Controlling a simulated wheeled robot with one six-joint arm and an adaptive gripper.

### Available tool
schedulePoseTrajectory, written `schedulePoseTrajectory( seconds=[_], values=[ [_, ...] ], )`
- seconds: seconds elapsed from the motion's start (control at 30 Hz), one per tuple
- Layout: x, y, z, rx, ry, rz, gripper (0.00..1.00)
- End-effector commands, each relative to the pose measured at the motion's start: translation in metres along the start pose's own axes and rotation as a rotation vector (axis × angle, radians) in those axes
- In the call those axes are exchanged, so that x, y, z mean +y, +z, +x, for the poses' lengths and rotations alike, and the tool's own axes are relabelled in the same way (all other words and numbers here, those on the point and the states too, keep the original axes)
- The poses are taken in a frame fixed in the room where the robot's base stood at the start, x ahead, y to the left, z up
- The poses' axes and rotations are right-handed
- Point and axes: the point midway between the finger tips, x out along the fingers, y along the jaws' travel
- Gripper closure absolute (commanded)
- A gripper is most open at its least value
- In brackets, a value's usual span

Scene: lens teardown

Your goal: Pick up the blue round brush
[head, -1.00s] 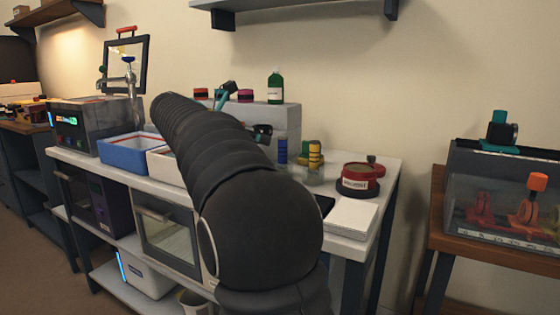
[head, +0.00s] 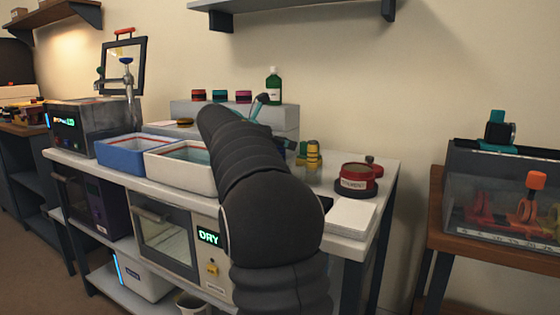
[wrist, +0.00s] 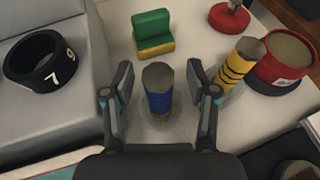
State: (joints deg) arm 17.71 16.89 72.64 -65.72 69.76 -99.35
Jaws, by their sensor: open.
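The blue round brush (wrist: 158,97) stands upright in the wrist view, a blue cylinder with a grey faceted top and dark bands. A clear round holder seems to surround its base. My gripper (wrist: 160,78) is open, with one finger on each side of the brush and visible gaps to both. How far the fingertips are above or in front of it is hard to tell. In the head view my arm hides the brush and most of my gripper.
Close by on the right stands a yellow-and-black banded cylinder (wrist: 239,63), with a red-and-black round tin (wrist: 286,62) beyond it. A green-and-yellow block (wrist: 153,32) lies behind the brush. A black numbered ring (wrist: 40,60) sits on the grey riser at left.

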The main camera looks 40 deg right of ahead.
Motion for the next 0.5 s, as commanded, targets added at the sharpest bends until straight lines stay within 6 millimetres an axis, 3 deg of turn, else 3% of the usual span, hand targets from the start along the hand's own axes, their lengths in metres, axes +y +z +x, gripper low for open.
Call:
schedulePoseTrajectory(
  seconds=[0.17, 0.27, 0.4, 0.5],
  values=[
    [0.0000, 0.0002, 0.0004, 0.000, 0.000, 0.000, 0.42],
    [0.0000, 0.0002, 0.0003, 0.000, 0.000, 0.000, 0.62],
    [0.0000, 0.0001, 0.0003, 0.000, 0.000, 0.000, 0.97],
    [0.0000, 0.0000, 0.0002, 0.000, 0.000, 0.000, 1.00]
  ],
)
